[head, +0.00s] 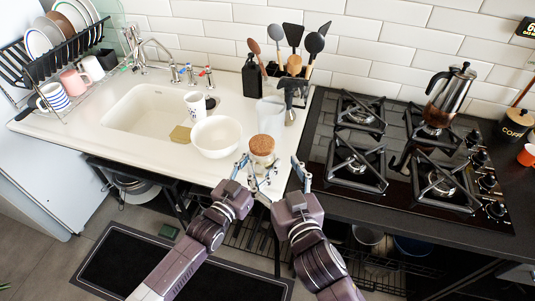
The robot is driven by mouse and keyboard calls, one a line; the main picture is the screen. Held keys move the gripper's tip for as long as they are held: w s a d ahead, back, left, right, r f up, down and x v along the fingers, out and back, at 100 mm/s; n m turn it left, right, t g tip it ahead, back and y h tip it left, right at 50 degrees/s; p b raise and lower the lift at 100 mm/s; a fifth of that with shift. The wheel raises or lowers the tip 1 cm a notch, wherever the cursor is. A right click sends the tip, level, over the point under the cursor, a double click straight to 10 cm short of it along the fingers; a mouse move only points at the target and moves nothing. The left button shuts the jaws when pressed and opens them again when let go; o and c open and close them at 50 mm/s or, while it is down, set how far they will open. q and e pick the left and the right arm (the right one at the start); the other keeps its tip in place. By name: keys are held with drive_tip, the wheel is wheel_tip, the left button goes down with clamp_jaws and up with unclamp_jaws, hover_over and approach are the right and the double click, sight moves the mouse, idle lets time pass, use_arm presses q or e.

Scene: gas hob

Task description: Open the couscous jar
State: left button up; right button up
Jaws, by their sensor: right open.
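A glass jar with a round cork lid (262,145) stands upright near the front edge of the white counter, with the lid on. Its contents are pale, and no label is readable. I take it for the couscous jar. My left gripper (250,172) is at the jar's lower left; its fingers overlap the jar's base in the picture, so I cannot tell whether they touch or grip it. My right gripper (280,174) is open and empty at the jar's lower right, below lid height, with one finger raised beside the jar.
A white bowl (216,138) stands just left of the jar, and a clear glass container (270,112) behind it. A mug (195,103) and the sink (145,120) lie farther left. The gas hob (400,150) with a coffee pot (450,95) is on the right. Utensils stand behind.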

sight(262, 142)
drive_tip(key=x, duration=1)
drive_tip(key=shift+w+a, duration=0.15)
drive_tip(key=shift+w, duration=0.1)
drive_tip(key=shift+c, duration=0.3)
drive_tip(key=c, duration=1.3)
drive_tip(key=shift+c, duration=0.2)
drive_tip(key=shift+r, duration=0.25)
drive_tip(key=shift+r, duration=0.95)
drive_tip(key=shift+r, duration=1.95)
use_arm(q)
drive_tip(key=o, duration=1.8)
